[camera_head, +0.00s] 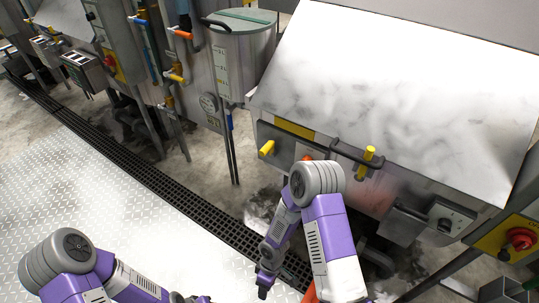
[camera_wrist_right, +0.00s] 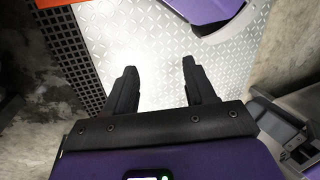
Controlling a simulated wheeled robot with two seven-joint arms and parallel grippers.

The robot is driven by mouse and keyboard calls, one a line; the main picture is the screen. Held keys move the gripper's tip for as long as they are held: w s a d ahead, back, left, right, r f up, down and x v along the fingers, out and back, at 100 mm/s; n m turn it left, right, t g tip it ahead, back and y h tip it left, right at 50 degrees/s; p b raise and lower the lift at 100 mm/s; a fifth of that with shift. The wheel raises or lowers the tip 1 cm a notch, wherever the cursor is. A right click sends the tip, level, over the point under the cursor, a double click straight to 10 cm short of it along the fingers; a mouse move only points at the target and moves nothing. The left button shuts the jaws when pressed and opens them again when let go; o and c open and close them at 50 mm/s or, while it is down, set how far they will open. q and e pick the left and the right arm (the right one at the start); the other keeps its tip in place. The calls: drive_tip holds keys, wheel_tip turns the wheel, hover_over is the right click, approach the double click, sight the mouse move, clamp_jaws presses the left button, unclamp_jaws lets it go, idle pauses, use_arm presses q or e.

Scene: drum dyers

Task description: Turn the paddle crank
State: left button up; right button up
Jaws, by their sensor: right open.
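A dark crank arm with a yellow grip, which looks like the paddle crank (camera_head: 369,154), is on the front of the steel dyeing machine (camera_head: 390,95). My right forearm hangs down in front of the machine. My right gripper (camera_head: 263,289) is low, well below and left of the crank, and apart from it. In the right wrist view the right gripper (camera_wrist_right: 160,85) is open and empty, with only floor plate between its fingers. My left gripper (camera_head: 190,298) is cut off by the bottom edge, and its jaws cannot be made out.
Another yellow handle (camera_head: 267,148) sticks out at the machine's left front. A red knob (camera_head: 520,239) on a yellow panel is at the right. A steel drum (camera_head: 240,55) and pipes with coloured valves stand at the back. A floor grate (camera_head: 165,182) borders the clear tread-plate floor (camera_head: 95,195).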

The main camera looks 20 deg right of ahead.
drive_tip(key=w+d+n+h+b, duration=0.1)
drive_tip(key=w+d+n+h, duration=0.5)
drive_tip(key=w+n, duration=0.2)
drive_tip(key=n+t+h+b, duration=0.2)
drive_tip(key=n+t+h, duration=0.8)
drive_tip(key=t, duration=0.4)
approach(263, 152)
drive_tip(key=w+d+f, duration=0.2)
drive_tip(key=w, duration=0.1)
drive_tip(key=x, duration=0.2)
drive_tip(key=b+x, duration=0.1)
drive_tip(key=x, duration=0.4)
drive_tip(key=shift+s+d+r+b, duration=0.1)
drive_tip(key=shift+s+r+b, duration=0.1)
drive_tip(key=shift+r+b, duration=0.2)
drive_tip(key=shift+w+d, duration=0.2)
drive_tip(key=shift+d, duration=0.05)
clamp_jaws()
